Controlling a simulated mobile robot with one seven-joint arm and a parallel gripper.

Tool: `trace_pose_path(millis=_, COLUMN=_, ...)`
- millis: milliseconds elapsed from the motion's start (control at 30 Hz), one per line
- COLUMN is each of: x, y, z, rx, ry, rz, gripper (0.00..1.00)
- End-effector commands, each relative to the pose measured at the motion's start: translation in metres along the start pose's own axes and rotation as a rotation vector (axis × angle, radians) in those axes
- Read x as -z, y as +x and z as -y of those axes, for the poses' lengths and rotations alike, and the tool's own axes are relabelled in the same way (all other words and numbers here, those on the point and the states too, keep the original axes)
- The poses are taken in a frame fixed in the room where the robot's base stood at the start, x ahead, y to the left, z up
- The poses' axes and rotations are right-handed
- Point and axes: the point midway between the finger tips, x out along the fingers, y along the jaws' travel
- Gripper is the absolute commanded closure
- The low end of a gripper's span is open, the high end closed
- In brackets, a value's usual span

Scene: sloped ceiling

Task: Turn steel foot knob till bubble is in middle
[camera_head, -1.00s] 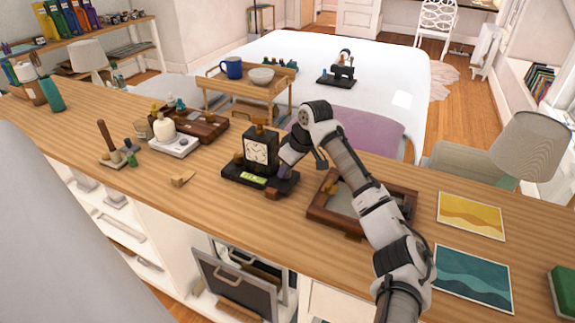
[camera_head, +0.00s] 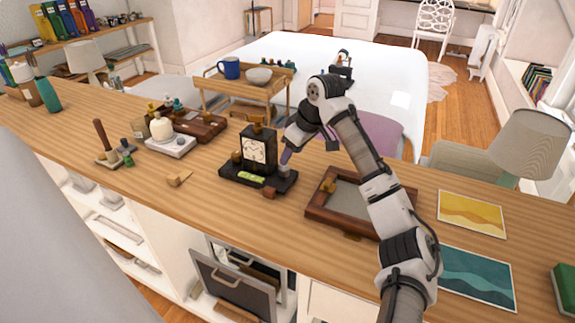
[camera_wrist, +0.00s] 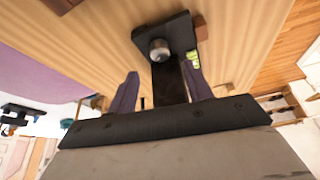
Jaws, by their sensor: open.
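A black mantel clock (camera_head: 259,150) with a white face stands on a dark base (camera_head: 235,179) on the wooden counter. A green level vial (camera_head: 251,176) lies on the front of the base; its bubble is too small to place. The steel foot knob (camera_head: 284,172) is at the base's right end. In the wrist view the round steel knob (camera_wrist: 159,49) sits on the black base end, with the green vial (camera_wrist: 194,60) beside it, partly behind a finger. My gripper (camera_head: 286,156) is open just above the knob. In the wrist view its purple fingers (camera_wrist: 160,69) stand apart, nothing between them gripped.
A brown foot (camera_head: 270,192) shows at the base's front corner. A wooden framed tray (camera_head: 317,214) lies to the right, under my forearm. A small wooden piece (camera_head: 178,179) and a white scale (camera_head: 170,146) are to the left. Counter in front of the clock is clear.

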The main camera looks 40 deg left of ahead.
Motion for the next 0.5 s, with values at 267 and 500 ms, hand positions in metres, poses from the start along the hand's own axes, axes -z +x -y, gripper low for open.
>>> trace_pose_path(millis=267, x=0.0, y=-0.055, z=0.0, rx=-0.002, ry=-0.001, rz=-0.001, gripper=0.5)
trace_pose_path(millis=500, x=0.0, y=-0.073, z=0.0, rx=0.0, ry=-0.002, rz=0.0, gripper=0.5)
